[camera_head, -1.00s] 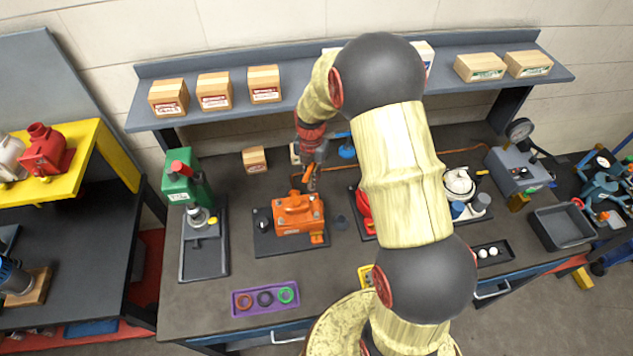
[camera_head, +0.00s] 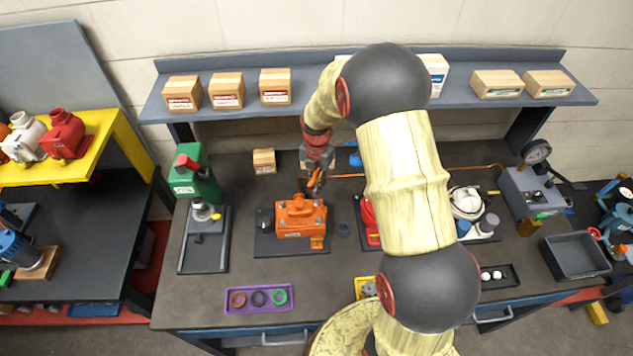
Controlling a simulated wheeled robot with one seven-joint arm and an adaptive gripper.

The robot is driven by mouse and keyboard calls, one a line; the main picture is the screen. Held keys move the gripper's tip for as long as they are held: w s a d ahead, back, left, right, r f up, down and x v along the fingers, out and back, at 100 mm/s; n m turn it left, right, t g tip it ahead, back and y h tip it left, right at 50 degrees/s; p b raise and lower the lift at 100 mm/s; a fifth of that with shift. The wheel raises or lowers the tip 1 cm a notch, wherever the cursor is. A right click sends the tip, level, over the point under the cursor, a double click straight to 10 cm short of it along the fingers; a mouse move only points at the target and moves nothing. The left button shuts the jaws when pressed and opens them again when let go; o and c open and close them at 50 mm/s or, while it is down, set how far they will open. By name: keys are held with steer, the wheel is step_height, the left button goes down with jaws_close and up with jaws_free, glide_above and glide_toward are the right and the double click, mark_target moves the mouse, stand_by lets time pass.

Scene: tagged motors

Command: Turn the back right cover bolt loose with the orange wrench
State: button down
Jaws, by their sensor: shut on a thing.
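The orange motor (camera_head: 287,226) sits on a dark base plate (camera_head: 265,244) on the workbench, with its cover on top. My gripper (camera_head: 315,183) is just behind the motor's back right corner, pointing down. It is shut on the orange wrench (camera_head: 314,177), of which only a small orange part shows between the dark fingers. The back right cover bolt is too small and too close behind the gripper to make out. I cannot tell whether the wrench touches it.
A green press (camera_head: 195,175) stands left of the motor. A purple tray (camera_head: 258,310) with rings lies in front. A small box (camera_head: 264,161) stands behind. My arm hides part of the bench to the right, near a red object (camera_head: 369,213). A shelf (camera_head: 215,118) with boxes runs along the back.

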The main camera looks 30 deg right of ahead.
steer(key=m, duration=0.1)
steer(key=f+m, duration=0.1)
steer(key=shift+m, duration=0.3)
steer(key=m, duration=0.4)
steer(key=shift+f+m, duration=0.2)
steer(key=shift+m, duration=0.2)
steer(key=m, duration=0.3)
steer(key=shift+f+m, duration=0.2)
steer(key=shift+m, duration=0.1)
steer(key=m, duration=0.3)
steer(key=shift+f+m+b, duration=0.2)
steer(key=shift+m+b, duration=0.1)
steer(key=shift+b, duration=0.05)
steer(key=m, duration=0.4)
steer(key=shift+f+m+b, duration=0.25)
steer(key=shift+m+b, duration=0.1)
steer(key=shift+m, duration=0.05)
steer(key=m, duration=0.5)
steer(key=shift+f, duration=0.25)
steer(key=shift+b, duration=0.3)
